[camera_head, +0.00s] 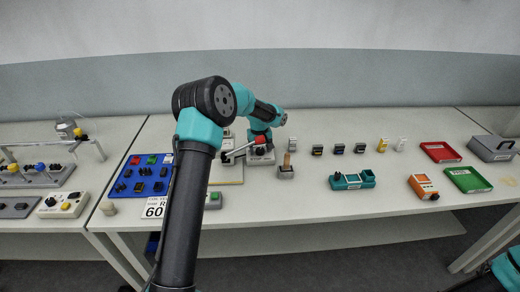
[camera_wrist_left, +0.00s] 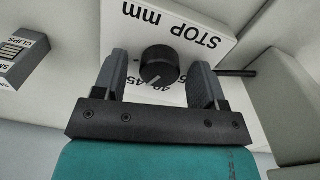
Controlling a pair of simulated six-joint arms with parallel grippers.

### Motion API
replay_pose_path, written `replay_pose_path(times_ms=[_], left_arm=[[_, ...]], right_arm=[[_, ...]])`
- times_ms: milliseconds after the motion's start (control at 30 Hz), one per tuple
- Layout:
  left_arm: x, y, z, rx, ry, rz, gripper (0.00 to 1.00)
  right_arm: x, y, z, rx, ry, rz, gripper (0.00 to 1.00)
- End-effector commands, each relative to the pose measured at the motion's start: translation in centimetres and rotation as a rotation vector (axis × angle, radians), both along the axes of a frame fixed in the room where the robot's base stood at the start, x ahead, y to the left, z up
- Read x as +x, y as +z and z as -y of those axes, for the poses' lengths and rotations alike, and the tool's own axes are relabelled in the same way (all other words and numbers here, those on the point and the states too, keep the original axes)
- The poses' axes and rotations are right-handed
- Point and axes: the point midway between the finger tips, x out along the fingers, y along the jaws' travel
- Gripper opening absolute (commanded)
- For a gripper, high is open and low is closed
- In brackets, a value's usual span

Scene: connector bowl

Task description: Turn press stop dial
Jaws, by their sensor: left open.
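The stop dial (camera_wrist_left: 159,66) is a round black knob on a white panel (camera_wrist_left: 195,18) printed "STOP mm" with numbers, in the left wrist view. My left gripper (camera_wrist_left: 160,64) is open, with one dark finger on each side of the dial. Small gaps show between the fingers and the knob. The fingers and dial are too small and covered to make out there. My right gripper is out of view.
A grey clips box (camera_wrist_left: 20,52) is left of the panel in the wrist view. In the head view, a wooden-handled block (camera_head: 286,172) stands right of the press, with a green device (camera_head: 352,180) and red tray (camera_head: 440,152) farther right. A blue panel (camera_head: 142,175) lies left.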

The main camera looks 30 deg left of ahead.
Motion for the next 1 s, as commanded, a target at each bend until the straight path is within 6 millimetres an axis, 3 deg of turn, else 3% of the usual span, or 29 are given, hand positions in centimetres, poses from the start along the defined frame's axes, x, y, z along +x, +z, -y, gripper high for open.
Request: replay_pose_path(times_ms=[367, 1000], left_arm=[[0.0, 1.3, 0.0, 0.001, 0.0, 0.001, 0.65], [-0.2, 12.9, -0.2, 0.0, 0.0, 0.004, 0.65]], right_arm=[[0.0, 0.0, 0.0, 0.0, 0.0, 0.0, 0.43], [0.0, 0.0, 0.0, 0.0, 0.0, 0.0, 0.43]])
